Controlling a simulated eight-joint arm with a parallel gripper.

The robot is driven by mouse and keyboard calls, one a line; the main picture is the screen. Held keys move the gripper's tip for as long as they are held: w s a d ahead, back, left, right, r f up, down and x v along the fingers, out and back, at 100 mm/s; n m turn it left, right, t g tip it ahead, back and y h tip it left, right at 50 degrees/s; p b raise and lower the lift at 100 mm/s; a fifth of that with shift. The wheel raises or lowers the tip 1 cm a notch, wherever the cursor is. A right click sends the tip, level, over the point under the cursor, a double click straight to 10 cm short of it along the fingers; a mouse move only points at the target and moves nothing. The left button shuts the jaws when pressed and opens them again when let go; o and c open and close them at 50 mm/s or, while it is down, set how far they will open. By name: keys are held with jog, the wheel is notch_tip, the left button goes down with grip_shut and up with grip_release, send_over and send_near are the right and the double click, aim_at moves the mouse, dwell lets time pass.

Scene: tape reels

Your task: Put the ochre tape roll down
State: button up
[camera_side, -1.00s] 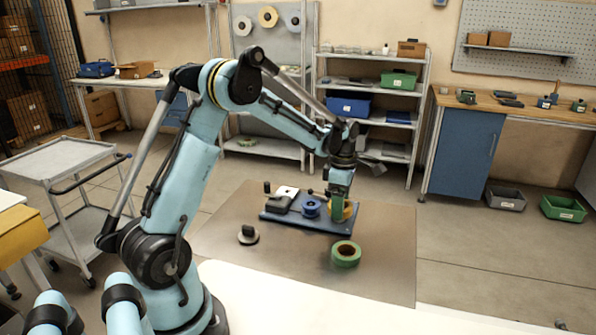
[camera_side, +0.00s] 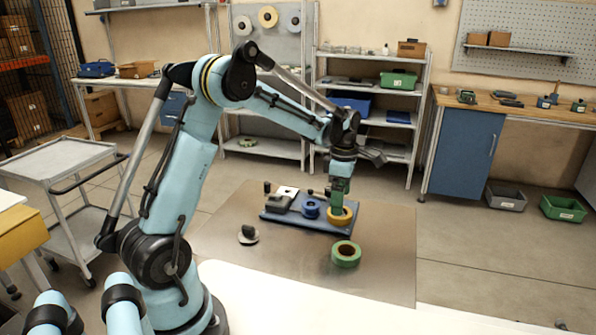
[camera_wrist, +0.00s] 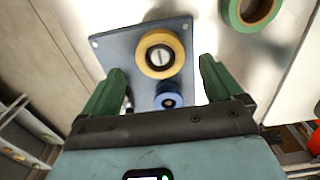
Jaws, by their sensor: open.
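The ochre tape roll (camera_side: 341,216) lies flat on the right end of the blue base plate (camera_side: 291,217). In the wrist view the ochre roll (camera_wrist: 161,54) sits around a post that shows in its centre. My gripper (camera_side: 338,200) is just above the roll, pointing down. In the wrist view its two green fingers (camera_wrist: 159,84) are spread wide, with the roll between and beyond them, touching neither. The gripper is open and holds nothing.
A blue reel (camera_side: 311,208) stands on the plate beside the ochre roll. A green tape roll (camera_side: 346,253) lies on the brown mat (camera_side: 394,270) in front. A dark reel (camera_side: 248,235) lies to the left. The mat's right side is clear.

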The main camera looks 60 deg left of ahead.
notch_tip(320, 180, up, 10)
jog(key=s+d+r+m+t, duration=0.2)
jog(key=s+d+m, duration=0.1)
jog(key=d+m, duration=0.25)
jog(key=s+d+f+m+t, duration=0.2)
jog(key=s+d+m, duration=0.3)
jog(key=m, duration=0.5)
jog(key=s+d+f+m+t, duration=0.1)
jog(key=s+d+m+t, duration=0.2)
jog(key=m, duration=0.8)
jog(key=s+d, duration=0.2)
jog(key=d, duration=0.1)
jog(key=shift+s+d+f, duration=0.3)
jog(key=shift+d+f, duration=0.05)
